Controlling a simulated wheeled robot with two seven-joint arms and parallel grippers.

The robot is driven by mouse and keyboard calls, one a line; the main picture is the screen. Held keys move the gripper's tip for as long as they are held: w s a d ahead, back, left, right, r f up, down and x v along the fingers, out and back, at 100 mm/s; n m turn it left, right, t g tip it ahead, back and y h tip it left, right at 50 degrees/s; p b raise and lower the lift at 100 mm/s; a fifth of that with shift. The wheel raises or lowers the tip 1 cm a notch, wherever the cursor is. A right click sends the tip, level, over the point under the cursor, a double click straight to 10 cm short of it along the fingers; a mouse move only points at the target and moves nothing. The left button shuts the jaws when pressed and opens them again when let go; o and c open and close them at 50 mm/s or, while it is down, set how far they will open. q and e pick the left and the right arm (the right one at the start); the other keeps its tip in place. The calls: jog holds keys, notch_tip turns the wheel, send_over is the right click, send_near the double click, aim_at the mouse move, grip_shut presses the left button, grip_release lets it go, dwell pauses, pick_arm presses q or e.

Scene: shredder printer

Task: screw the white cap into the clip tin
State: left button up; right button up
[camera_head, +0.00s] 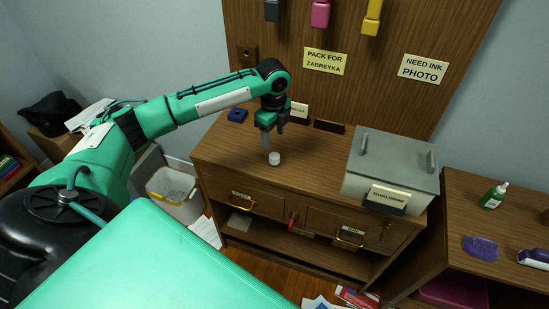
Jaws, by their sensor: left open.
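The small white cap (274,158) stands on the wooden cabinet top. My left gripper (272,132) is open and points down just behind and above the cap. It looks empty, and I cannot tell whether a fingertip touches the cap. I cannot make out a clip tin in this view. My right gripper is not in view.
A grey lidded box (391,165) stands on the cabinet's right part. A small blue object (237,115) lies at the back left. A lower side table (475,215) at right holds a green bottle (493,196) and a purple item (481,248). The cabinet's front middle is clear.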

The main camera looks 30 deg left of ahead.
aim_at(275, 155)
pick_arm(q)
notch_tip(275, 155, down, 5)
jog(key=shift+f, duration=0.1)
jog(key=shift+d+f+p, duration=0.15)
jog(key=shift+f+p, duration=0.25)
jog(key=shift+f, duration=0.95)
jog(key=shift+d+f+p, duration=0.15)
jog(key=shift+f+p, duration=0.25)
jog(key=shift+f, duration=0.95)
jog(key=c, duration=1.1)
jog(key=shift+r, duration=0.1)
jog(key=shift+c, duration=0.2)
